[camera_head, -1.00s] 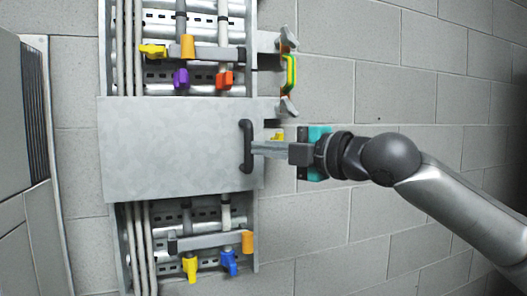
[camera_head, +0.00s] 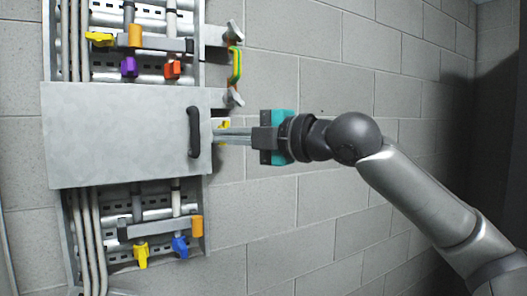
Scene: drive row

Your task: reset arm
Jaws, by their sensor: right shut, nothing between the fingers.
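My right gripper (camera_head: 218,137) comes in from the right, with its shut fingers pointing left and nothing between them. Its fingertips are just right of the dark vertical handle (camera_head: 195,132) on the grey metal cover panel (camera_head: 120,135), and a small gap shows between them and the handle. My left gripper is not in view. A small yellow part (camera_head: 223,125) shows behind the fingers, partly hidden by them.
Above the panel are a yellow valve (camera_head: 100,39), a purple one (camera_head: 129,67) and a red one (camera_head: 173,68). Below hang a yellow (camera_head: 141,256) and a blue valve (camera_head: 180,246). A green-yellow handle (camera_head: 236,64) sticks out above my gripper. Bare block wall (camera_head: 330,210) lies right.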

